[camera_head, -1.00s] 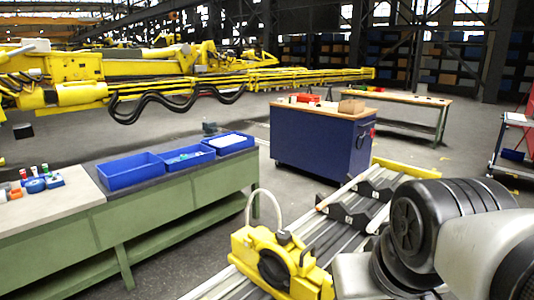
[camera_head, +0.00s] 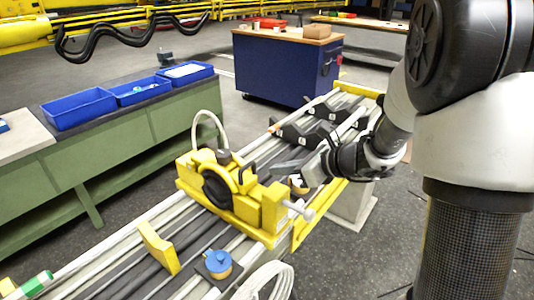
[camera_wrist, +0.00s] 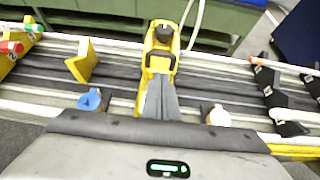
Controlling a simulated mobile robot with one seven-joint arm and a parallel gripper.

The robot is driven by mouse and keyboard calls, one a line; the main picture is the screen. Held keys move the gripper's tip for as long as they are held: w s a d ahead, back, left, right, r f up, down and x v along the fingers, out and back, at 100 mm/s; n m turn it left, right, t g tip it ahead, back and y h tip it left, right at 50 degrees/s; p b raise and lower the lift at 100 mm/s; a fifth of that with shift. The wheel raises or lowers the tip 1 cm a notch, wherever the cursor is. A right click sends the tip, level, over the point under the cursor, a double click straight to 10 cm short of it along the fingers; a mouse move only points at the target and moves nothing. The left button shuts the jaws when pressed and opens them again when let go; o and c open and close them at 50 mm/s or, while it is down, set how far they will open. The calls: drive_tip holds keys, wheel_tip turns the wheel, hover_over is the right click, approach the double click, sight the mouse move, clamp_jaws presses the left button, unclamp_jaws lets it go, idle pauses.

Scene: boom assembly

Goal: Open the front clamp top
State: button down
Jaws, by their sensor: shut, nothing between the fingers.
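The yellow clamp (camera_head: 222,188) sits across the long rails in the head view, with a black round part in its front and a pale hose looping up behind it. It also shows in the wrist view (camera_wrist: 158,50), straight ahead of the fingers. Its top appears closed, though the fingers hide part of it in the wrist view. My gripper (camera_head: 278,168) reaches in from the right, just beside the clamp's right side. In the wrist view the dark fingers (camera_wrist: 160,84) are together and empty, pointing at the clamp. I cannot tell whether they touch it.
Black rail supports (camera_head: 310,130) stand behind my gripper. A blue-capped part (camera_head: 217,262) and a yellow plate (camera_head: 158,247) are nearer along the rails. A green bench (camera_head: 110,150) with blue bins stands at the left, and a blue cabinet (camera_head: 285,70) behind. Floor is free at the right.

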drive_tip(key=shift+w+a+f, duration=0.1)
drive_tip(key=shift+w+f, duration=0.15)
drive_tip(key=shift+w, duration=0.05)
hover_over(256, 190)
wheel_tip(256, 190, down, 5)
drive_tip(key=shift+r, duration=0.1)
drive_tip(key=shift+a+r, duration=0.1)
drive_tip(key=shift+r, duration=0.05)
